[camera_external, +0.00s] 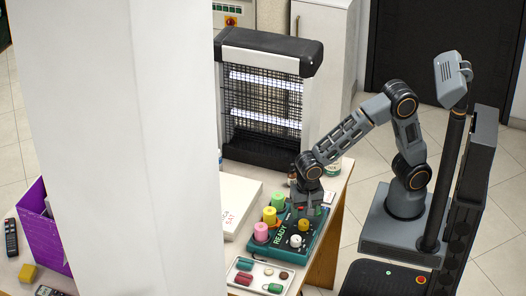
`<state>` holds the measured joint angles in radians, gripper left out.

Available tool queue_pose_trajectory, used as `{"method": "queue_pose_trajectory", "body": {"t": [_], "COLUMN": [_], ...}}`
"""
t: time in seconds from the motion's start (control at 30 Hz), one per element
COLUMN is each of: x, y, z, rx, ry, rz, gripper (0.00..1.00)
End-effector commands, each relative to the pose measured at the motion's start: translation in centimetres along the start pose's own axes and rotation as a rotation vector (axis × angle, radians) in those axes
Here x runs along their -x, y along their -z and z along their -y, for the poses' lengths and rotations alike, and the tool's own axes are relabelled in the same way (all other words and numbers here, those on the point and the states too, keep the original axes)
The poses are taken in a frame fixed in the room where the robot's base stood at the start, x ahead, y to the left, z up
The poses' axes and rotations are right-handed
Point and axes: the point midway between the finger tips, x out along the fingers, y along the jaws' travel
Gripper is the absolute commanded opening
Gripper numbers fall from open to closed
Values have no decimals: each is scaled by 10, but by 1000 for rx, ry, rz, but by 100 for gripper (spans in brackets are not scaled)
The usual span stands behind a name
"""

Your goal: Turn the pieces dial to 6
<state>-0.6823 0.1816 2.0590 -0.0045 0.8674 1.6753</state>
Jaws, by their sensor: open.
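A teal control box (285,247) marked READY sits on the table near its right edge. I cannot tell which one is the pieces dial, and no numbers are readable. My gripper (305,208) is open and points down over the far part of the box. Small red parts show beside its fingers. Whether it touches anything is too small to tell.
A white tray (248,287) with small coloured items lies in front of the box. A white flat box (240,200) is to its left, and a black-topped grille unit (265,95) stands behind. A large white column (125,140) blocks the left side.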

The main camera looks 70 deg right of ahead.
Motion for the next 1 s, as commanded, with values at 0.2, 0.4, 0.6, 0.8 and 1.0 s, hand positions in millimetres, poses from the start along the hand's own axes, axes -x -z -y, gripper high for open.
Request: {"method": "queue_pose_trajectory", "body": {"t": [0.2,0.4,0.6,0.8,1.0], "x": [47,76,90,92,92], "y": [0,0,0,0,0], "z": [1,0,0,0,0], "rx": [0,0,0,0,0], "ry": [5,3,0,1,1], "rz": [1,0,0,0,0], "gripper": [61,61,61,61,61]}}
